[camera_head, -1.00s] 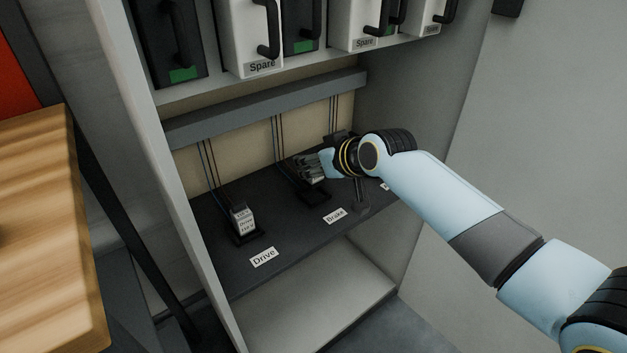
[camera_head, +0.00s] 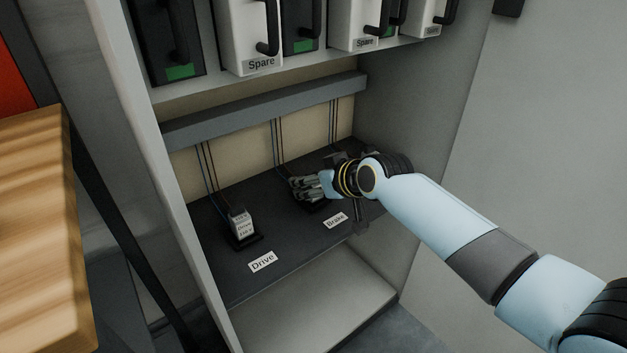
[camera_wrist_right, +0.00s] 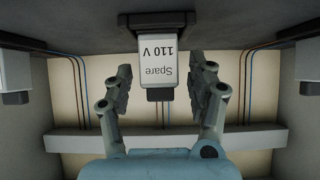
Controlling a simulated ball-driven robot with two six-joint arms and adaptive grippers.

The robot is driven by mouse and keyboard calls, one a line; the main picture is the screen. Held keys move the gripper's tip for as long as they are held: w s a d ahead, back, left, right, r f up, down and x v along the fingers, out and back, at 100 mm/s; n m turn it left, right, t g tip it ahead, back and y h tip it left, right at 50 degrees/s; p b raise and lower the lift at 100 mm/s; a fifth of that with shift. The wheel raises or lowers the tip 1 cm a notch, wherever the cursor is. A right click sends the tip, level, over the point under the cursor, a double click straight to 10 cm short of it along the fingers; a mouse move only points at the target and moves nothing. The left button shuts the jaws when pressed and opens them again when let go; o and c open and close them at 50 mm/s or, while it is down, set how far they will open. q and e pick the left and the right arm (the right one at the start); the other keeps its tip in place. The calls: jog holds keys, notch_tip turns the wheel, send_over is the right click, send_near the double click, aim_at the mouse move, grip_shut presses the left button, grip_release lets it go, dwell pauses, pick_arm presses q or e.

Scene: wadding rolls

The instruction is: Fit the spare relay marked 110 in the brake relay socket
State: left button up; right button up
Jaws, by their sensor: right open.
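The white relay marked Spare 110 V (camera_wrist_right: 160,68) stands in a dark socket (camera_wrist_right: 155,20) on the shelf, shown upside down in the right wrist view. My right gripper (camera_wrist_right: 160,82) is open, with one finger on each side of the relay and visible gaps between. In the head view my right gripper (camera_head: 300,190) is low over the shelf behind the Brake label (camera_head: 336,220), and it hides the relay there. Whether the relay is fully seated cannot be told. My left gripper is not in view.
The Drive relay (camera_head: 241,222) stands in its socket to the left, behind the Drive label (camera_head: 263,262). Wires run down the back panel. An upper shelf (camera_head: 260,85) holds several handled boxes, some labelled Spare. The cabinet's right wall is close to my right arm.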

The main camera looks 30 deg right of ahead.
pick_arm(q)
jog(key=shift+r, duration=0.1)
pick_arm(e)
jog(key=shift+r, duration=0.1)
jog(key=shift+s+r, duration=0.2)
jog(key=p+v, duration=0.4)
jog(key=v, duration=0.8)
jog(key=s+d+f+m+g+h, duration=0.1)
jog(key=s+f+g, duration=0.1)
jog(key=s+f, duration=0.9)
jog(key=s+d+f+g+h, duration=0.15)
jog(key=s+f, duration=0.45)
jog(key=f, duration=0.9)
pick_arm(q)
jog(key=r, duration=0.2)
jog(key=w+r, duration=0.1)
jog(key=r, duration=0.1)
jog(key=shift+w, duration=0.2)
pick_arm(e)
jog(key=s+f+g, duration=0.3)
jog(key=s+f, duration=0.3)
jog(key=s, duration=0.9)
jog(key=s+a+f+g, duration=0.1)
jog(key=s+f+g, duration=0.3)
jog(key=s, duration=1.1)
notch_tip(320, 180, down, 2)
jog(key=shift+f, duration=0.25)
